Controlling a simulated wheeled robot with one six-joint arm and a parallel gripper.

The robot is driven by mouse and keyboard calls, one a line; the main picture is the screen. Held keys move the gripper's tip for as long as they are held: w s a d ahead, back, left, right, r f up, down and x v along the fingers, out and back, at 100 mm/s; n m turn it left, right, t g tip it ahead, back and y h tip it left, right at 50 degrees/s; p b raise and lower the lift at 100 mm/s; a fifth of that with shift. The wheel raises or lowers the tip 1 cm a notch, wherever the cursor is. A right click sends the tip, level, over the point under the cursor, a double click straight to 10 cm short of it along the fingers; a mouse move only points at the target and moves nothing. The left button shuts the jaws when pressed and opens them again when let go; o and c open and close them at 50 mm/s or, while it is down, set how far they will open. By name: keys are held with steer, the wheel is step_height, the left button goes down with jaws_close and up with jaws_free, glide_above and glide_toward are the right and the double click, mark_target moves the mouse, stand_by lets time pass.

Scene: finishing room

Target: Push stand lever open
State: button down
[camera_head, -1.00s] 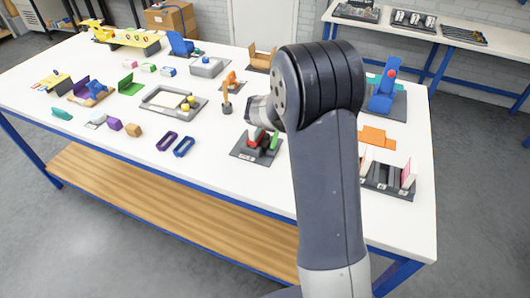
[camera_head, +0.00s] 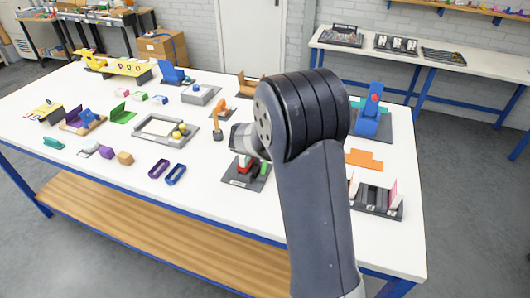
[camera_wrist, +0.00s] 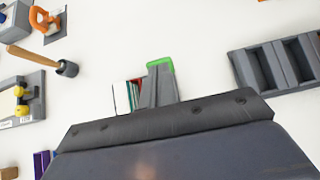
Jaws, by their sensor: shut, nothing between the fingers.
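A small dark-based stand (camera_head: 236,182) with red, white and green parts sits on the white table, just below my gripper in the head view. The fingertips are mostly hidden. Which part of the stand is its lever is not clear, as the dark bar covers its lower part in the wrist view.
A wooden-handled tool (camera_head: 218,132) and an orange piece (camera_head: 221,105) lie left of my gripper. A grey slotted rack (camera_head: 376,208) stands right of my arm, below a flat orange piece (camera_head: 363,158). A blue fixture (camera_head: 367,122) is farther back.

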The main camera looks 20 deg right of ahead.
step_height(320, 180, up, 10)
steer(key=s, duration=0.1)
steer(key=shift+a+r, duration=0.15)
steer(key=shift+a, duration=0.25)
steer(key=f, duration=0.3)
steer(key=f+b, duration=0.1)
steer(key=f, duration=0.7)
steer(key=shift+w+d, duration=0.35)
steer(key=shift+s+a+f+b, duration=0.1)
steer(key=shift+f+b, duration=0.25)
steer(key=shift+b, duration=0.5)
steer(key=shift+s+a+f+b, duration=0.2)
steer(key=shift+s+a+b, duration=0.25)
steer(key=shift+s+b, duration=0.25)
steer(key=shift+s+a+f+b, duration=0.2)
steer(key=shift+s+a+b, duration=0.25)
steer(key=shift+b, duration=0.3)
steer(key=shift+r, duration=0.15)
